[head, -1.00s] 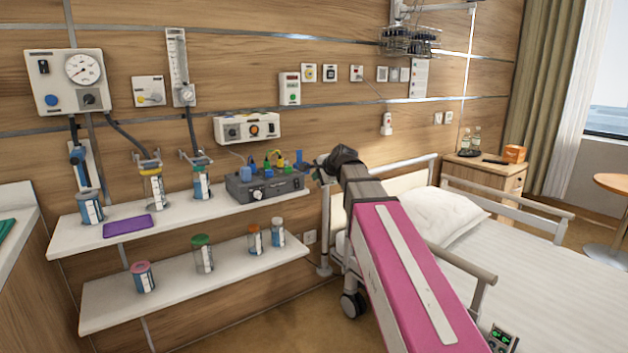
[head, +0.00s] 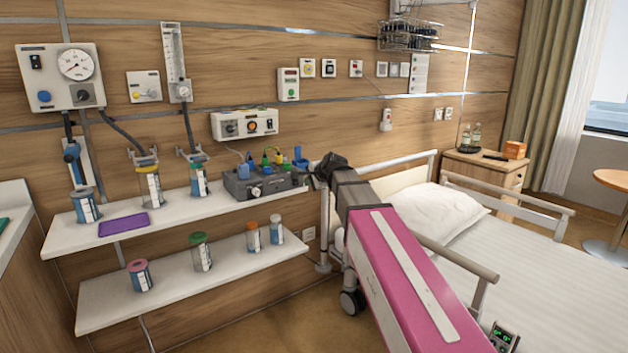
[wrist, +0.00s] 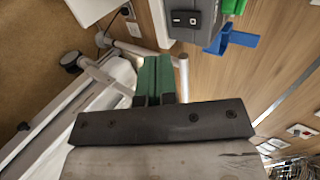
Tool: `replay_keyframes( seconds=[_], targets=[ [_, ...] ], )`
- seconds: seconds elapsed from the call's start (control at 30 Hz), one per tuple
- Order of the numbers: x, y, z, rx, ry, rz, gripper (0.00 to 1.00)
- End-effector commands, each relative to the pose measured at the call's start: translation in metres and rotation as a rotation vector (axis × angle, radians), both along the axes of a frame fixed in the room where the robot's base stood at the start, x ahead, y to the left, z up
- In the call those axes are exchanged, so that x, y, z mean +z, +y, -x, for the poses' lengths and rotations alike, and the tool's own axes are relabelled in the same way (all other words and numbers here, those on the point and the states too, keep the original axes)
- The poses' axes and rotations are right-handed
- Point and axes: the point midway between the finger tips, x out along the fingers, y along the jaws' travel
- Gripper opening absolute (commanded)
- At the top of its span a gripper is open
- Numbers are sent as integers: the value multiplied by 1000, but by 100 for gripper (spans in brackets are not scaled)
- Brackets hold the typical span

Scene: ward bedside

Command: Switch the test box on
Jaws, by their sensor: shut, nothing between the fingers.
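The grey test box (head: 240,187) stands at the right end of the upper white shelf, with a knob on its front and coloured plugs and tubes on top. In the wrist view the box (wrist: 209,30) is at the top, and a dark switch panel (wrist: 185,18) with pale marks shows on its end face. My gripper (wrist: 155,62) has green fingers, closed together and empty. The fingertips are below and left of the switch in the wrist view, apart from it. In the head view the fingers are hidden behind my arm, near the box's right end.
A blue holder (wrist: 232,40) juts from beside the box. The bed rail (head: 405,162) and bed stand right of the shelf, under my arm. Jars (head: 202,252) stand on the lower shelf (head: 170,285). A purple tray (head: 124,224) lies on the upper shelf (head: 72,238). Wall panels hang above.

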Motion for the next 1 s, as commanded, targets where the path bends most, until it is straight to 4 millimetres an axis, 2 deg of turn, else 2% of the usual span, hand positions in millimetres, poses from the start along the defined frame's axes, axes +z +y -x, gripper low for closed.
replay_keyframes(
  seconds=[0.03, 0.23, 0.4, 0.6, 1.0],
  targets=[
    [-6, 6, -10, 1, 1, 0, 0],
    [-27, 22, -34, 1, 1, 0, 0],
    [-28, 35, -53, 1, 0, 0, 0],
    [-29, 41, -61, 0, 0, 0, 0],
    [-30, 43, -64, 0, 0, 0, 0]
  ],
)
